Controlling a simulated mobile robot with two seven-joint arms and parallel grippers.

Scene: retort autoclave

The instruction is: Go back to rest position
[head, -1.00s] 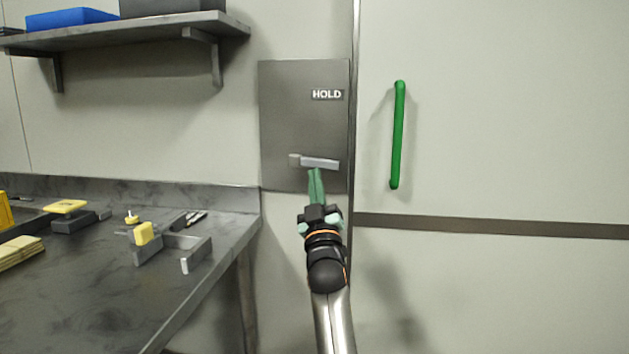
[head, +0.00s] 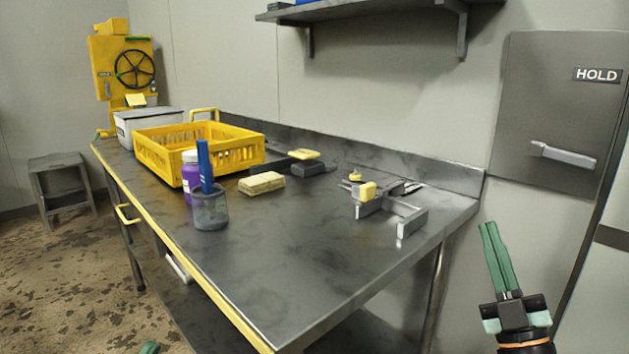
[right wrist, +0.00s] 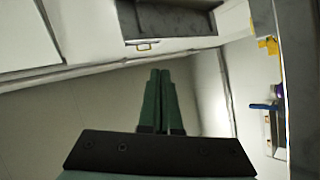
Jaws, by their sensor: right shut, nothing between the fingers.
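My right gripper (head: 489,226) is at the lower right of the head view, right of the table. Its green fingers are together and empty, pointing up. It stands apart from the grey HOLD panel and its handle. The right wrist view also shows the closed fingers (right wrist: 160,75) with nothing between them. A small green tip at the bottom left of the head view looks like my left gripper (head: 150,347). The rest of it is cut off by the picture edge.
The grey HOLD panel (head: 550,110) with a lever handle (head: 563,154) is on the wall at right. The steel table (head: 300,250) holds a yellow crate (head: 240,150), a cup (head: 210,212) and a clamp-like fixture (head: 410,222). Floor is open at left.

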